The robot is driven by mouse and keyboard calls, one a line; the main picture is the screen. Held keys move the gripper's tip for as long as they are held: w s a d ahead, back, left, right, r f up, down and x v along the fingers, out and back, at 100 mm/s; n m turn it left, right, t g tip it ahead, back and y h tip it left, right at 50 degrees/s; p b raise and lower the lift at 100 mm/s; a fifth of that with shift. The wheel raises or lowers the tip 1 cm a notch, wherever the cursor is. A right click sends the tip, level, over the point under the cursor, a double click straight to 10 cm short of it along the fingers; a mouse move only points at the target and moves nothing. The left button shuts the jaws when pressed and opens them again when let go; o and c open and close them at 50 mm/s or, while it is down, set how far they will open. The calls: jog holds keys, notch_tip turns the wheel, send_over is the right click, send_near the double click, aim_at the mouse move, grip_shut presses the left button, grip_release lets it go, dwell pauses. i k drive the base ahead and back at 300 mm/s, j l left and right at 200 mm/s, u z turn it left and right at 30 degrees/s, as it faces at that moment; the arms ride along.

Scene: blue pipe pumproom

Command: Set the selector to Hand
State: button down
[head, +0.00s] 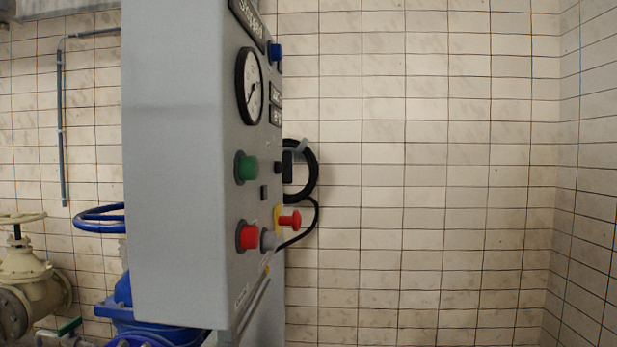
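A grey control cabinet (175,150) stands left of centre, and I see its front face at a steep angle. A black knob (285,166) sticks out near the face's far edge, level with a green button (247,167). It may be the selector, but its position marks cannot be read and I cannot tell where it points. A red button (248,236) and a small grey knob (268,240) sit lower. A red knob on a yellow base (289,220) is beside them. My gripper is not in view.
A round gauge (250,85) and a blue button (275,53) are higher on the face. Black cable (314,170) loops behind the cabinet. Blue pipework (150,330) and a beige valve (28,280) stand at the left. No objects stand before the tiled wall (430,170) at right.

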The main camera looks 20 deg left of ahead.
aim_at(284, 167)
jog(key=i+l+u, duration=0.1)
jog(key=i, duration=0.3)
jog(key=i+l+u, duration=0.1)
jog(key=i+l, duration=0.35)
jog(key=i, duration=0.3)
jog(key=u, duration=1.75)
